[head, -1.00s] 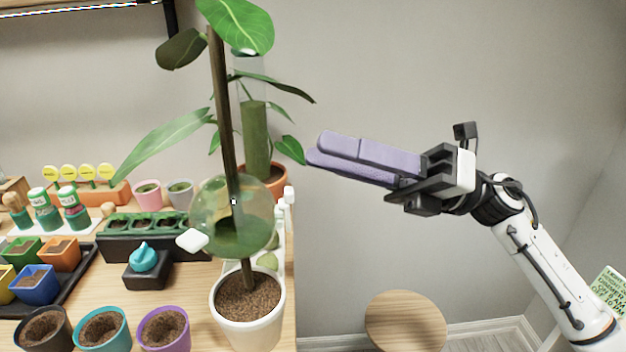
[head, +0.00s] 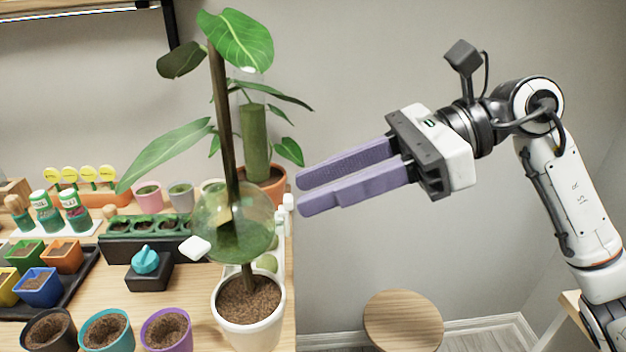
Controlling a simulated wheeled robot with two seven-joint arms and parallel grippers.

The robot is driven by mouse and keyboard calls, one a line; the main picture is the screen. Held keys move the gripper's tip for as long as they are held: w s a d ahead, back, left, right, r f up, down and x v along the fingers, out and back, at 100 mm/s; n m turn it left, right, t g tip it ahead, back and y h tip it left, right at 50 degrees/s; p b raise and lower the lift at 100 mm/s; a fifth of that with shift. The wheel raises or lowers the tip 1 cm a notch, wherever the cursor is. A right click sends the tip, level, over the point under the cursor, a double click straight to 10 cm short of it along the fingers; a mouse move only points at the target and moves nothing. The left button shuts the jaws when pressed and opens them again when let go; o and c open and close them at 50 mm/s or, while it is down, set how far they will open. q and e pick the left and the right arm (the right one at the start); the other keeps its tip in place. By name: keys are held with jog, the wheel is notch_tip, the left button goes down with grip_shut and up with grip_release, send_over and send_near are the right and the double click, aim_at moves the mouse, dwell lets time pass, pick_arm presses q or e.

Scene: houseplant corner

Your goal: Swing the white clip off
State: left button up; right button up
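The white clip (head: 194,247) is a small rounded tab on the left side of a clear round pod (head: 226,221). The pod sits around the brown stem (head: 221,110) of a tall plant in a white pot (head: 250,318). Dark green matter shows inside the pod. My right gripper (head: 301,195) is to the right of the stem and above the pod, with its two long purple fingers pointing left. The fingers are a little apart with nothing between them, and they are clear of the pod and clip. My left gripper is not in view.
A second plant stands behind in a terracotta pot (head: 265,188). A black box with a teal knob (head: 147,262) sits left of the clip. Small soil-filled pots, including a purple one (head: 167,332), line the front. A round wooden stool (head: 403,322) is at lower right.

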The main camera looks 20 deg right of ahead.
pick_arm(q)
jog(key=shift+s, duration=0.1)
pick_arm(e)
jog(key=shift+w+a+f, duration=0.15)
jog(key=shift+a+f, duration=0.15)
jog(key=shift+a, duration=0.35)
